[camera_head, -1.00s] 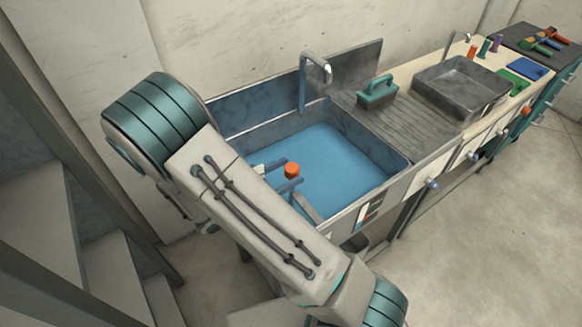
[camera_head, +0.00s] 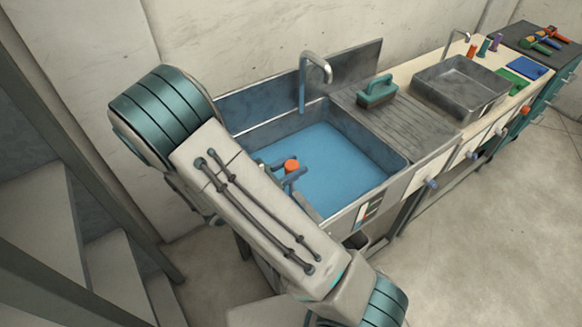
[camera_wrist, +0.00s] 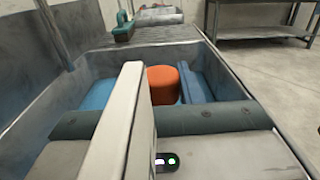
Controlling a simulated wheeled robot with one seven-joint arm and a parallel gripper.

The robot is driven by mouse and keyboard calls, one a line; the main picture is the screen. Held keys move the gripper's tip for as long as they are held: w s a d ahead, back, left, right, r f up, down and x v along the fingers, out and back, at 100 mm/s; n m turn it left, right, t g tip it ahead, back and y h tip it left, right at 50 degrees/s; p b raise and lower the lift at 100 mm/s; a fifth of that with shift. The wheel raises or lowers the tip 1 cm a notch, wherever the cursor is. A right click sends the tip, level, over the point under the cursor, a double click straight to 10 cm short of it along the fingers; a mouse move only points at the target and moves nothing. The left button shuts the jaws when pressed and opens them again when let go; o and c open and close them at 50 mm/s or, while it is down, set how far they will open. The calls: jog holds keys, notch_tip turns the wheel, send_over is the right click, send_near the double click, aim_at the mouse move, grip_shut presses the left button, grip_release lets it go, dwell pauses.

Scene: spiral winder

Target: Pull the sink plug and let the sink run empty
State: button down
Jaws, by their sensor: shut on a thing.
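The sink (camera_head: 352,212) holds a sheet of blue water (camera_head: 340,165). The orange plug knob (camera_head: 291,165) stands up at the water's left part. The lower part of the plug and the drain are hidden.
A tap (camera_head: 314,70) rises at the back of the sink. A green-handled brush (camera_head: 378,91) lies on the ribbed drainboard (camera_head: 395,118) to the right. A grey basin (camera_head: 461,86) stands farther right. Stairs (camera_head: 105,245) are at the left.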

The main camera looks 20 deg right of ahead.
notch_tip(320, 180, up, 4)
jog(key=shift+r+p, duration=0.1)
jog(key=shift+p, duration=1.05)
jog(key=c, duration=1)
grip_release()
jog(key=shift+a, duration=0.15)
jog(key=shift+s+a, duration=0.1)
jog(key=shift+a, duration=0.2)
jog(key=b+v, duration=0.2)
jog(key=v, duration=1.1)
jog(key=shift+d, duration=0.1)
